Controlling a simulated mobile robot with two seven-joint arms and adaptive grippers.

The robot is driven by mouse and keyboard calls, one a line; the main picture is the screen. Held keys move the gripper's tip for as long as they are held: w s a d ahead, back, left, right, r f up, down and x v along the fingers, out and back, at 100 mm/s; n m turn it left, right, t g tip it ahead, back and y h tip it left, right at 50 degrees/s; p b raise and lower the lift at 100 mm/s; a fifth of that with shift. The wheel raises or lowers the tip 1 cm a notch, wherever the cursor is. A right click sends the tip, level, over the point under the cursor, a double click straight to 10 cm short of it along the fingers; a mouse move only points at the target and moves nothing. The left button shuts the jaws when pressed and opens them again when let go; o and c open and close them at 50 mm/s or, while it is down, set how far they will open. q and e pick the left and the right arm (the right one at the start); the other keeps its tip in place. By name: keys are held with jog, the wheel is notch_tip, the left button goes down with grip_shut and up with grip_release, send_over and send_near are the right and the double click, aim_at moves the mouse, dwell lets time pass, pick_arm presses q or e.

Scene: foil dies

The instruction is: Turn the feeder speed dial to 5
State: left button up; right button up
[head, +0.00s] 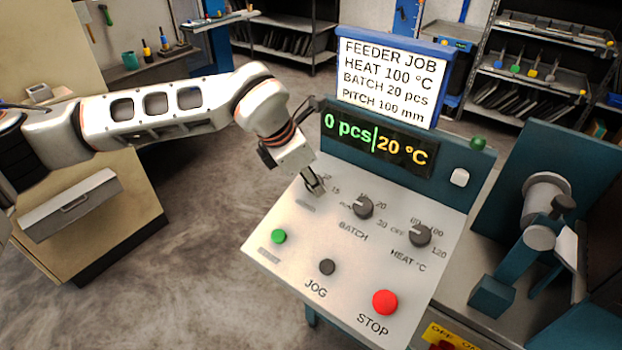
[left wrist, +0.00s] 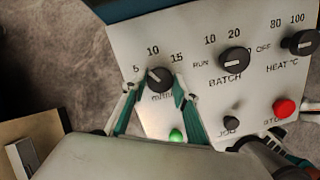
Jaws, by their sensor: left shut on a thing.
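The feeder speed dial (left wrist: 160,80) is a dark round knob marked 5, 10 and 15 with "m/min" partly readable below. Its pale pointer mark leans up and left, roughly between 5 and 10; the exact setting is hard to tell. My left gripper (left wrist: 155,91) is shut on this dial, one finger on each side. In the head view the left gripper (head: 314,186) reaches down onto the upper left of the sloped panel (head: 290,225) and hides the dial.
The BATCH dial (head: 363,207) and HEAT dial (head: 420,235) stand to the right. Green (head: 279,236), black JOG (head: 327,267) and red STOP (head: 385,302) buttons sit below. The display (head: 375,143) reads 0 pcs and 20 °C, under a FEEDER JOB sign (head: 388,78).

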pick_arm(q)
jog(key=n, duration=0.5)
jog(key=shift+t+y+b, duration=0.3)
jog(key=shift+n, duration=0.3)
jog(key=o, duration=1.1)
jog(key=v, duration=1.2)
jog(key=shift+s+d, duration=0.1)
jog(key=shift+s, duration=0.05)
